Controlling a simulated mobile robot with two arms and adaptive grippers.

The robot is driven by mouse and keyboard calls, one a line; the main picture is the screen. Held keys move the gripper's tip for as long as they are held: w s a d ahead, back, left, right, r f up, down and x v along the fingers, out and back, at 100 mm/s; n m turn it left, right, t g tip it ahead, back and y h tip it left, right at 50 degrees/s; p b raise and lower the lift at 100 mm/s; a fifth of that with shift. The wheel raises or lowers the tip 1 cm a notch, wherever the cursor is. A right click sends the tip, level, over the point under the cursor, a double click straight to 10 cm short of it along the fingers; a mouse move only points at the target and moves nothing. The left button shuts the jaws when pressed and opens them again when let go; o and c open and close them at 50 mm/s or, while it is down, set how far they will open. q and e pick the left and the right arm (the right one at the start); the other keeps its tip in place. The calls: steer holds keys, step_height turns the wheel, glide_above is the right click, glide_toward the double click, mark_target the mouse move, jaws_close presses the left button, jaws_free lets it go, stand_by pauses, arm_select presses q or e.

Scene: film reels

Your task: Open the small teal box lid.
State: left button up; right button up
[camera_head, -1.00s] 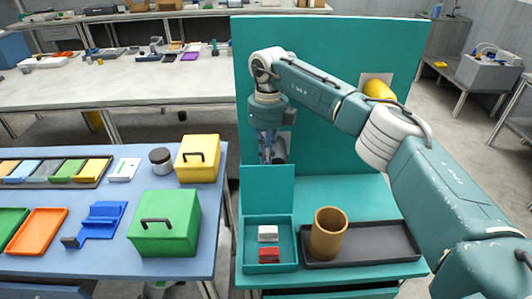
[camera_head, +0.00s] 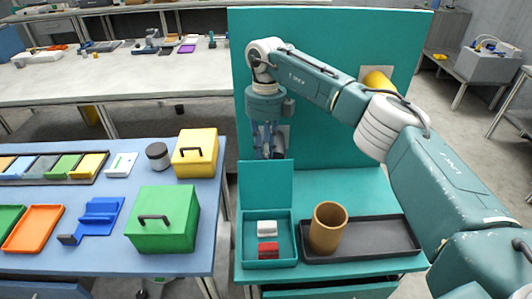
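The small teal box (camera_head: 246,258) stands on the teal workbench, with a white block (camera_head: 267,228) and a red block (camera_head: 268,250) inside. Its lid (camera_head: 265,184) is raised upright at the back edge, so the box is open. My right gripper (camera_head: 267,152) points down just behind the top edge of the lid. Its fingertips are partly hidden by the lid, and I cannot tell whether it touches the lid or how far its fingers are apart. My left gripper is not in view.
A dark tray (camera_head: 375,238) with a brown cylinder (camera_head: 328,228) at its left end lies right of the box. A teal panel (camera_head: 340,140) rises behind. On the blue table at left are a green box (camera_head: 163,222), a yellow box (camera_head: 195,153) and a blue holder (camera_head: 98,217).

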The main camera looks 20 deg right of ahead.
steer(key=r, duration=0.2)
steer(key=w+r, duration=0.1)
steer(key=r, duration=0.1)
steer(key=shift+w+a, duration=0.1)
steer(key=r, duration=0.7)
steer(key=shift+s+d+r, duration=0.25)
steer(key=shift+d+r, duration=0.1)
steer(key=shift+r, duration=0.05)
